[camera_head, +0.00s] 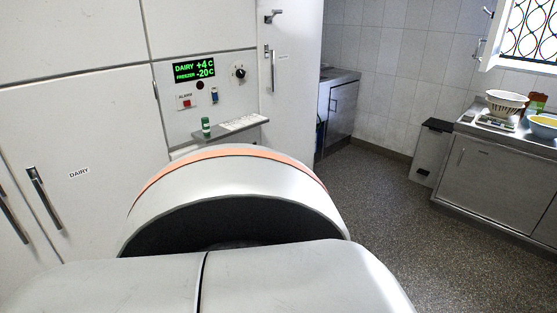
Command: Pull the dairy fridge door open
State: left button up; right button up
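The dairy fridge door (105,135) is a flat white panel at the left, with a "DAIRY" label (79,173). Its dark, upright bar handle (44,197) sits left of the label. The door looks shut, flush with the panels around it. Its lower right part is hidden behind a large silver, orange-striped body part of mine that fills the lower middle. Neither gripper shows in this view, so I cannot see where they are relative to the handle.
Another handle (12,215) is at the far left edge. Speckled floor (375,215) is clear toward the steel counter (492,180).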

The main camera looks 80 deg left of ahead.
aim_at(81, 148)
jog(key=u, duration=3.8)
